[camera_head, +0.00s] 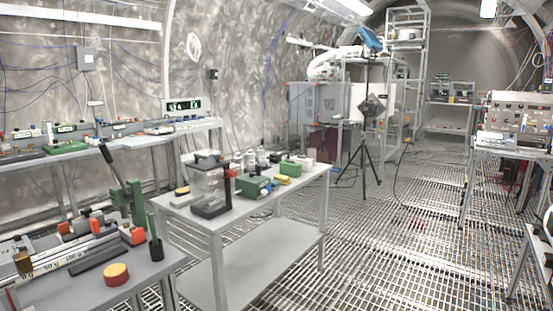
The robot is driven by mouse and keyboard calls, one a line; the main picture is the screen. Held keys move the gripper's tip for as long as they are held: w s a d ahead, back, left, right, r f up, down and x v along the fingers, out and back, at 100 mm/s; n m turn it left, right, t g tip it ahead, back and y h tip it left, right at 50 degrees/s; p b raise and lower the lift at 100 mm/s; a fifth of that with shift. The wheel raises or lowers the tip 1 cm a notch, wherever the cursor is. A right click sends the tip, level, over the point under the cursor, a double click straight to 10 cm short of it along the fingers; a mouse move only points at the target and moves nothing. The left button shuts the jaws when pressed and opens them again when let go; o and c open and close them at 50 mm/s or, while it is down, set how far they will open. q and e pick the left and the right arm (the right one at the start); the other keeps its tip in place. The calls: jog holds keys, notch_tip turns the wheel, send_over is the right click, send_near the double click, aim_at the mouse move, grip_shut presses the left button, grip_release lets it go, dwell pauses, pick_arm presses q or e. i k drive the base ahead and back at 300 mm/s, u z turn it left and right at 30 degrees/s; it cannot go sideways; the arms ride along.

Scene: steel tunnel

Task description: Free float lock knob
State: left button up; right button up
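I cannot pick out with certainty a float lock knob in the head view. A round knob-like piece (116,274), yellow on its face with a red side, lies on the near left bench. A clear box with a dark base (211,190) stands on the middle table; a small red part shows at its right side. A green upright device (128,203) with a black lever stands at the back of the near left bench. Neither my left nor my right gripper is in view.
The near left bench (65,296) also carries a scale-marked rail and orange-red blocks. The middle table (240,208) holds green boxes (258,185) and small parts. A black tripod (366,150) stands behind it. The grating floor (400,230) to the right is largely clear.

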aim_at(217, 157)
jog(key=z, duration=0.8)
jog(key=i, duration=2.35)
jog(key=u, duration=0.9)
